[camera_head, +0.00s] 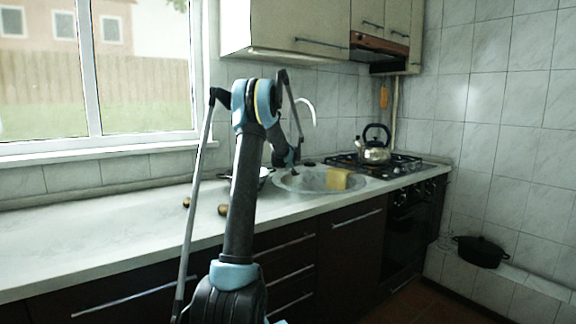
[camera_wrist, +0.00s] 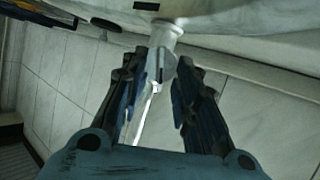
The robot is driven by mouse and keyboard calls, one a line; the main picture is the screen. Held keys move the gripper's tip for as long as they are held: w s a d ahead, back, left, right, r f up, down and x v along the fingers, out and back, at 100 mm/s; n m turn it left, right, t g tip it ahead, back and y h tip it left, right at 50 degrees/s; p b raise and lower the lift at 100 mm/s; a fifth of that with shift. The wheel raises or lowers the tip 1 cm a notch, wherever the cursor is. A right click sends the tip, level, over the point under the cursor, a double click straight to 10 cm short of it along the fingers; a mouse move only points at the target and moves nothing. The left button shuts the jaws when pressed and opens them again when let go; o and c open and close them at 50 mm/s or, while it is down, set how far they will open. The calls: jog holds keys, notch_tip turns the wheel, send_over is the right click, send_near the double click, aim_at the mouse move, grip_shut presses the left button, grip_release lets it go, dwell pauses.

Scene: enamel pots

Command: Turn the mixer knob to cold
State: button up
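The mixer tap's pale curved spout (camera_head: 308,108) rises behind my arm at the back of the sink in the head view. In the wrist view the tap's pale body (camera_wrist: 163,38) stands on the counter and runs down the picture between my fingers. A small light part, possibly the knob or lever, shows near the fingers, but I cannot tell its setting. My gripper (camera_wrist: 162,66) is open, with one dark finger on each side of the tap. Contact cannot be told. In the head view my gripper (camera_head: 291,166) is small and dark above the sink's left side.
The round sink (camera_head: 305,184) holds a yellow sponge (camera_head: 338,179). A kettle (camera_head: 375,150) stands on the stove at right. Small brown items (camera_head: 223,210) lie on the counter (camera_head: 95,235). The tiled wall (camera_wrist: 75,75) is close behind the tap.

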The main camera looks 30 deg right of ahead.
jog(key=v, duration=2.1)
jog(key=shift+a+r, duration=0.25)
jog(key=shift+r, duration=0.05)
dwell(1.6)
jog(key=shift+w, duration=0.15)
jog(key=v, duration=1.2)
dwell(0.3)
jog(key=shift+f, duration=0.1)
